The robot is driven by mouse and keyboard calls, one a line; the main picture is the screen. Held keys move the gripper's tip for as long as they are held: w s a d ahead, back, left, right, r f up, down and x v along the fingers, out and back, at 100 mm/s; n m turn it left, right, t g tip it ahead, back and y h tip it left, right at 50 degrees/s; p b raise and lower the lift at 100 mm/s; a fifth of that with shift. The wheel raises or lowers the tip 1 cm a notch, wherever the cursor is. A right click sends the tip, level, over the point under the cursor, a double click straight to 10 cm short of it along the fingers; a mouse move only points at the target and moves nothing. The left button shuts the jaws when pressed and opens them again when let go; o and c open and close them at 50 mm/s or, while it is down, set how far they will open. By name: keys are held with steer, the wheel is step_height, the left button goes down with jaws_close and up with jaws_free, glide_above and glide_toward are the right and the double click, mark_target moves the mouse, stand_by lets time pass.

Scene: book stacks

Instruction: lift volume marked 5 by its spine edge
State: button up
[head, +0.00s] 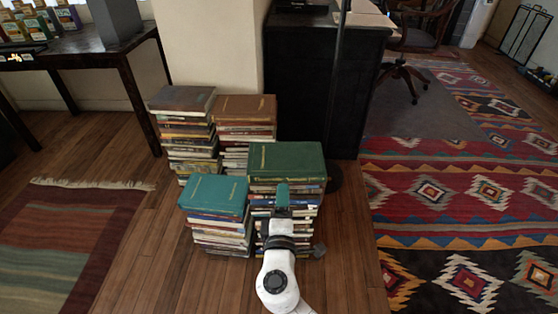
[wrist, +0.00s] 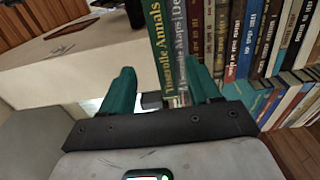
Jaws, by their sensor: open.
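Several stacks of books stand on the wood floor in the head view. The right front stack is topped by a thick dark green volume (head: 287,160); its green spine shows in the wrist view (wrist: 164,40), lettered roughly "Annals". I cannot read a 5 on any spine, so I cannot tell which is volume 5. My gripper (head: 282,195) is in front of this stack, just below the green volume. In the wrist view, my gripper's teal fingers (wrist: 160,90) are apart, with the green spine and a grey-green spine (wrist: 182,45) showing between them. Contact cannot be told.
A teal-topped stack (head: 214,194) stands close on the left. Behind are a dark-topped stack (head: 181,99) and a brown-topped stack (head: 246,107). A black cabinet (head: 305,100) and a thin dark pole (head: 337,80) stand behind right. Bare floor (head: 130,245) lies at left.

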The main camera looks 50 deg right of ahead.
mark_target(285, 179)
steer(key=shift+x, duration=1.25)
steer(key=shift+f+b+x, duration=0.2)
steer(key=shift+b+x, duration=0.5)
steer(key=shift+x, duration=2.25)
steer(key=shift+s+d, duration=0.15)
steer(key=shift+s, duration=0.1)
jaws_close()
steer(key=shift+r, duration=0.1)
